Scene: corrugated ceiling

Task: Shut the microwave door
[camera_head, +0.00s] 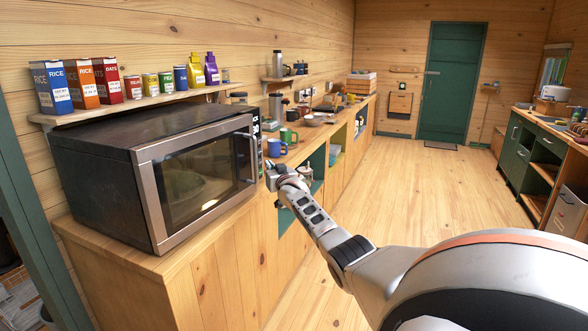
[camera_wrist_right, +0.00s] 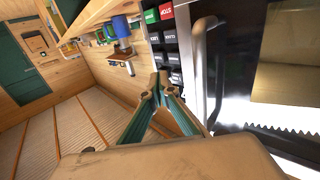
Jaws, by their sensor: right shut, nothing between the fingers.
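The microwave (camera_head: 95,135) stands on the wooden counter at the left of the head view, dark-bodied with a steel-framed glass door (camera_head: 200,180). The door lies flush or nearly flush with the front; I cannot tell if a small gap remains. Its vertical handle (camera_head: 250,155) is at the right side and shows large in the right wrist view (camera_wrist_right: 207,65). My right gripper (camera_wrist_right: 160,78) is shut and empty, with its tips in front of the button panel (camera_wrist_right: 168,45), beside the handle. In the head view my right gripper (camera_head: 272,172) is partly hidden by its wrist. My left gripper is out of view.
A blue mug (camera_head: 277,148) and a green mug (camera_head: 289,137) stand on the counter beyond the microwave. A shelf (camera_head: 150,103) with boxes and cans hangs above it. The floor (camera_head: 410,180) to the right is clear.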

